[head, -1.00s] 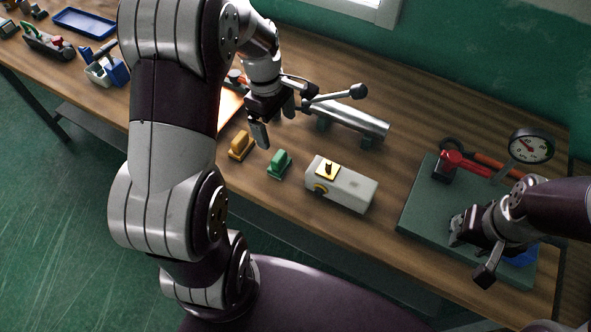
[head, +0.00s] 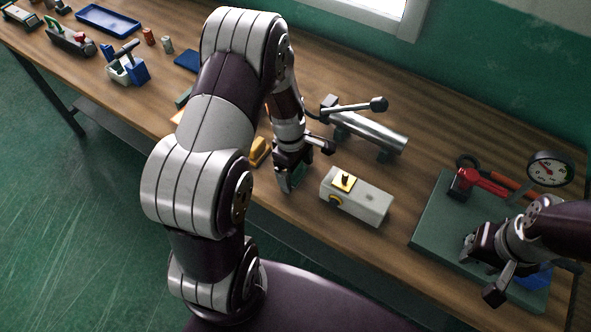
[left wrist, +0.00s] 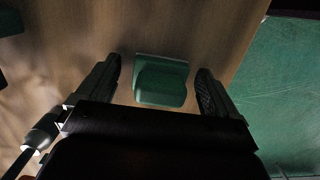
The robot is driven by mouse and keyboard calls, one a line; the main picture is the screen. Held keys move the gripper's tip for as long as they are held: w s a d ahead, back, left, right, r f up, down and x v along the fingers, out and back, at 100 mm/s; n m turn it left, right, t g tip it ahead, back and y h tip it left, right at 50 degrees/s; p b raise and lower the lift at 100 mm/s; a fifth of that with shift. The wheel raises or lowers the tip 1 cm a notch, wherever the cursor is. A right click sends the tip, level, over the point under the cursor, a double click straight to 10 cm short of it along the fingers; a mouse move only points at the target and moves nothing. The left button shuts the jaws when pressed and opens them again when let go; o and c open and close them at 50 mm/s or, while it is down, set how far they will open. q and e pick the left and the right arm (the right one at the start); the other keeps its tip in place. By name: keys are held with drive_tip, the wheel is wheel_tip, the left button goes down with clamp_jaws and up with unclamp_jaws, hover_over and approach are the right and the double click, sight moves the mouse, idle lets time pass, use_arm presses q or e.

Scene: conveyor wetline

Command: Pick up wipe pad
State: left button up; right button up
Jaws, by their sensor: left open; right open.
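The green wipe pad (head: 299,174), a small block with a raised grip, lies on the wooden bench near its front edge. In the head view my left gripper (head: 304,164) partly hides it. In the left wrist view the green pad (left wrist: 161,82) sits between the two open fingers of my left gripper (left wrist: 156,84), with a gap visible on each side. A similar yellow pad (head: 260,151) lies just left of the gripper. My right gripper (head: 480,270) is open over the green-grey plate at the right, apart from the pads.
A pale box with a yellow switch plate (head: 358,198) stands close to the right of my left gripper. Behind it lies a metal cylinder with a lever (head: 370,132). The green-grey plate (head: 432,225) carries a red-handled part and a gauge (head: 550,169).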

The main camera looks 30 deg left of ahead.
use_arm(q)
drive_tip(key=c, duration=1.3)
drive_tip(key=shift+a+r, duration=0.1)
drive_tip(key=shift+r, duration=0.4)
drive_tip(key=r, duration=0.3)
drive_tip(key=shift+s+d+r, duration=0.4)
drive_tip(key=s+d+r, duration=0.6)
drive_tip(key=s, duration=0.2)
drive_tip(key=shift+s+d+r, duration=0.15)
drive_tip(key=shift+d, duration=0.2)
